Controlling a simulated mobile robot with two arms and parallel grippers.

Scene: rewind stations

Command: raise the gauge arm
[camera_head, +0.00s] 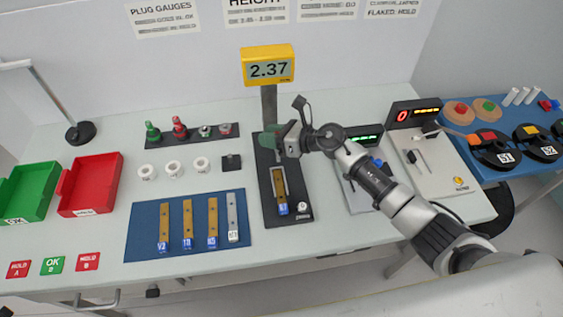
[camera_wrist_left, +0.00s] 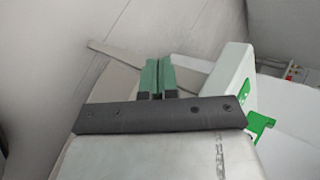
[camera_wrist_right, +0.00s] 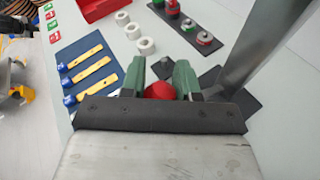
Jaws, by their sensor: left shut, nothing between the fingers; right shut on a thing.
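The height gauge has a yellow display (camera_head: 267,66) reading 2.37, a grey column (camera_head: 269,105) and a dark base (camera_head: 291,222). A brass-coloured block (camera_head: 280,187) with a blue label lies on that base. My right gripper (camera_head: 285,138) is in front of the column, above the block. In the right wrist view, its green fingers are shut on a red knob (camera_wrist_right: 160,91) beside the column (camera_wrist_right: 255,45). The gauge arm itself is mostly hidden behind the gripper. My left gripper (camera_wrist_left: 158,76) is shut and empty; it is outside the head view.
A blue mat (camera_head: 148,213) with several labelled blocks lies left of the gauge. White rings (camera_head: 173,167) and a dark strip (camera_head: 192,136) of plug gauges stand behind it. Red (camera_head: 92,184) and green (camera_head: 32,191) bins are far left. Other instruments (camera_head: 430,165) stand to the right.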

